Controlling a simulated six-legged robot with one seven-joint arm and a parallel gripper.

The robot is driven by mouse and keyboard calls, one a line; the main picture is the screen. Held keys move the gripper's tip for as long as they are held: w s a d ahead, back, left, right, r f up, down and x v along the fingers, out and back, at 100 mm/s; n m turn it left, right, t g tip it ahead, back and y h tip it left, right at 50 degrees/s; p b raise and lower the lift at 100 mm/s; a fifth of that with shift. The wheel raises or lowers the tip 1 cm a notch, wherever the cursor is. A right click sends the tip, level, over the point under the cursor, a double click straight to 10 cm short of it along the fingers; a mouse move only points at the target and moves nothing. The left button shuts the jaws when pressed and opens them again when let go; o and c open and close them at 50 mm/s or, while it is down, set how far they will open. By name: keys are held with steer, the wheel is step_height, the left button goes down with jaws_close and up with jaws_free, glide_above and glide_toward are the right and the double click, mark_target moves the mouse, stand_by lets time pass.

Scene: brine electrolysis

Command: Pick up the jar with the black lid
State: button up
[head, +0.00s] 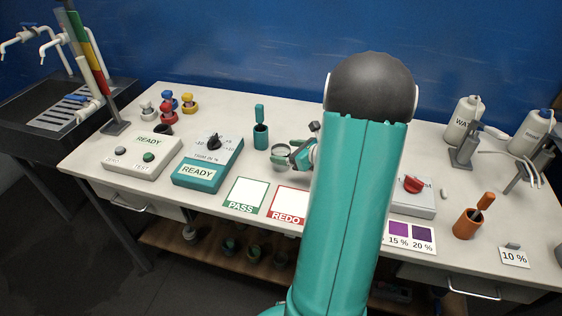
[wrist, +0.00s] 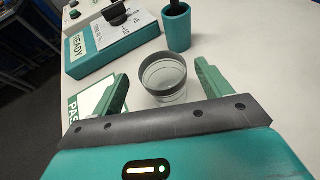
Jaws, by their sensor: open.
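A clear glass jar (head: 280,160) with a dark grey-black band around its top stands upright on the white bench. My gripper (wrist: 162,70) is open, with one green finger on each side of the jar and a visible gap at both sides. In the head view my gripper (head: 293,151) is at the jar's right, partly hidden behind my arm.
A teal cup (head: 261,136) with a handled tool stands just behind the jar. A teal READY box (head: 208,163) is to the left. PASS (head: 246,194) and REDO (head: 290,201) cards lie in front. My arm hides the bench's middle right.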

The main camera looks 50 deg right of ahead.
mark_target(275, 149)
steer(key=x, duration=0.5)
steer(key=shift+d+f, duration=0.15)
steer(key=c, duration=1.2)
